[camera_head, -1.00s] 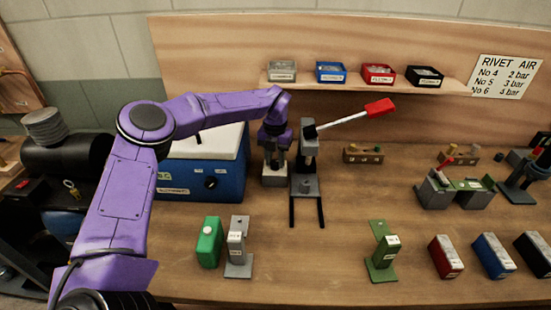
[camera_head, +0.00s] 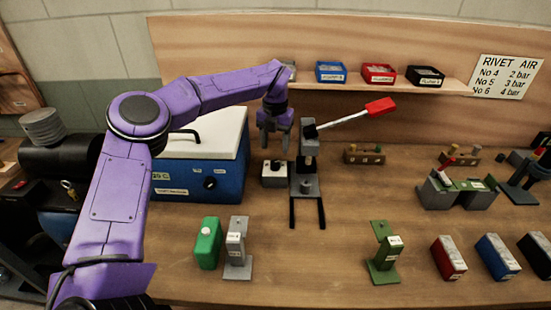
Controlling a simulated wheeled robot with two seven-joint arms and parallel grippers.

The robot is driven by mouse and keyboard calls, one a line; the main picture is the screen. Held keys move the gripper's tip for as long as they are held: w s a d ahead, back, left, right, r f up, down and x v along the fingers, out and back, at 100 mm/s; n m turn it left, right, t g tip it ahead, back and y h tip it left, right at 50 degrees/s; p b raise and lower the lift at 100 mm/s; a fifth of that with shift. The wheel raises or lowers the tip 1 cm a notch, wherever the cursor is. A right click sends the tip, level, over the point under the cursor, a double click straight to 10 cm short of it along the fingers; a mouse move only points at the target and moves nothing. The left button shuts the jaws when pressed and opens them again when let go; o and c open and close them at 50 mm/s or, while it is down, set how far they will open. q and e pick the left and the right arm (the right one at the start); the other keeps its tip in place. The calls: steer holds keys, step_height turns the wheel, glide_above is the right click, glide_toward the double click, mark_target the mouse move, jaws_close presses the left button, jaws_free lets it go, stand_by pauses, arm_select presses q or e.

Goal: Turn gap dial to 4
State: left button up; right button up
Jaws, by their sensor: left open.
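A small pale grey box with a dark knob on top (camera_head: 275,173) stands on the bench, close to the left of the lever press; it appears to be the gap dial. Its markings are too small to read, so I cannot tell its setting. The lever press (camera_head: 309,160) has a dark upright body and a long arm with a red handle pointing up to the right. My left gripper (camera_head: 274,142) is open and empty, pointing down above the knob and apart from it. My right gripper is not in view.
A blue cooler-like box with a white lid (camera_head: 198,180) stands left of the dial. A shelf with several small bins (camera_head: 332,73) hangs behind.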

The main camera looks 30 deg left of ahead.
mark_target(275, 162)
arm_select(q)
step_height(275, 162, up, 4)
steer(key=shift+r, duration=0.2)
stand_by(0.3)
